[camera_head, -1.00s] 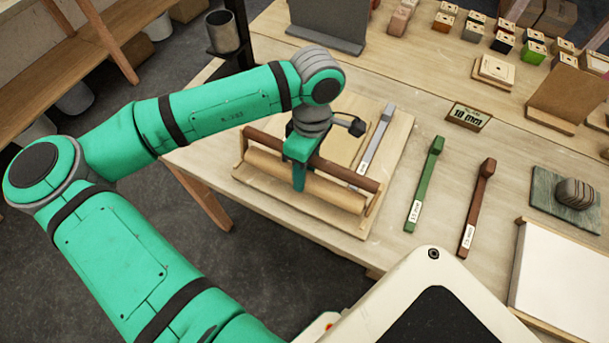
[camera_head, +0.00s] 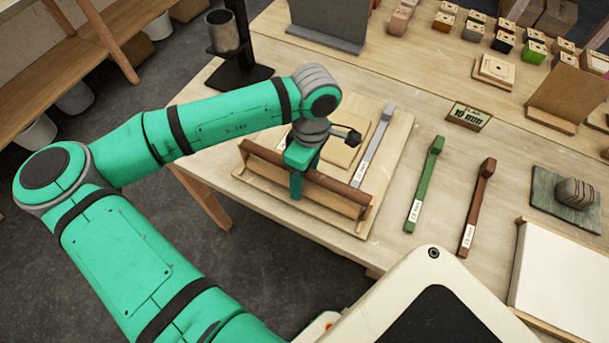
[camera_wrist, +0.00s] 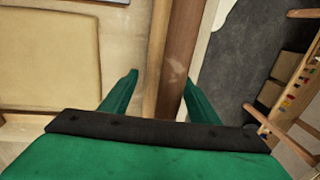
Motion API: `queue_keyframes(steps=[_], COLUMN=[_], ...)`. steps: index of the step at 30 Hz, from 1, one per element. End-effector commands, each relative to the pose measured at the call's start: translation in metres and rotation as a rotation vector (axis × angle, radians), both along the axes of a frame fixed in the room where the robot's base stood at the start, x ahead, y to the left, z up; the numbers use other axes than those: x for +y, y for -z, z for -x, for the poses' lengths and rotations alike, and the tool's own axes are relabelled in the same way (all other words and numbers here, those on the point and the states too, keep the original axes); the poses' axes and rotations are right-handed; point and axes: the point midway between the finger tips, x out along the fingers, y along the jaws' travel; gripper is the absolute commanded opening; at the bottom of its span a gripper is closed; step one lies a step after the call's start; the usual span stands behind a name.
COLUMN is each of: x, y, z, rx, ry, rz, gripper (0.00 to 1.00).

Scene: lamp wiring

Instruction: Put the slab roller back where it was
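The slab roller shows a dark brown bar (camera_head: 320,183) with pale wood below it, lying across the front of a pale board (camera_head: 392,150). My gripper (camera_head: 296,190) points down at the middle of the bar. In the wrist view, the fingers of my gripper (camera_wrist: 160,88) stand on either side of the dark bar (camera_wrist: 182,50), the right one close against it. A gap shows beside the left finger, so whether they are shut on the bar cannot be told. The pale roller is mostly hidden under the bar.
A square tan slab (camera_head: 342,150) lies on the board behind the bar, with a grey strip (camera_head: 373,145) to its right. Green (camera_head: 424,185) and brown (camera_head: 477,208) strips lie further right. The table's front edge is close to the bar, with floor beyond.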

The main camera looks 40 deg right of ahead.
Motion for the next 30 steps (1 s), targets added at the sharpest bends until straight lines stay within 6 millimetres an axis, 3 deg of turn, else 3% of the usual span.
queue_keyframes(steps=[7,21,30], x=[-0.002,-0.013,-0.016], y=[-0.011,-0.098,-0.121], z=[-0.001,-0.005,-0.007], rx=[-0.001,-0.001,0.0], ry=[0.0,0.0,-0.001], rz=[0.001,0.002,0.0], gripper=[0.56,0.56,0.56])
